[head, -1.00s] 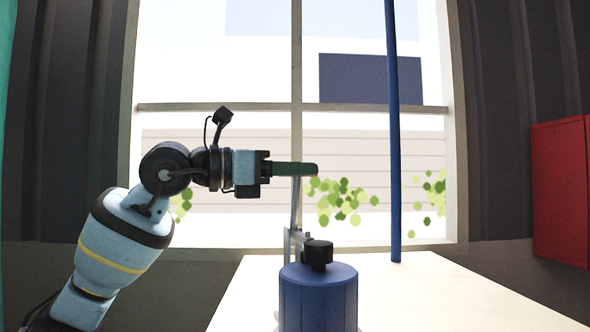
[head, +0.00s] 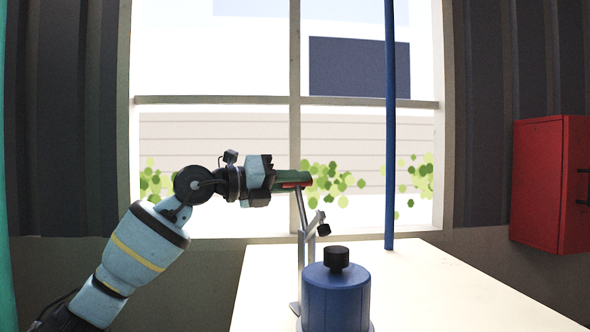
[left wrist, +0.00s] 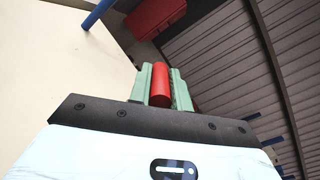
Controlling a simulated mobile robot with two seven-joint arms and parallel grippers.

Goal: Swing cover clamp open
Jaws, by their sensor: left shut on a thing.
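A grey metal clamp (head: 303,228) stands at the left of a blue cylinder (head: 335,298) with a black knob (head: 336,258) on top. The clamp's bar with a black tip (head: 323,229) is tilted up, apart from and above the knob. Its lever rises to a red handle (head: 290,185). My left gripper (head: 297,179) comes in from the left, its green fingers shut on the handle. The left wrist view shows the red handle (left wrist: 161,85) lying between the two green fingers. My right gripper is not in view.
The pale table top (head: 435,290) is clear to the right of the cylinder. A blue pole (head: 391,150) stands at its back edge, in front of the window. A red wall cabinet (head: 540,185) is at the far right.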

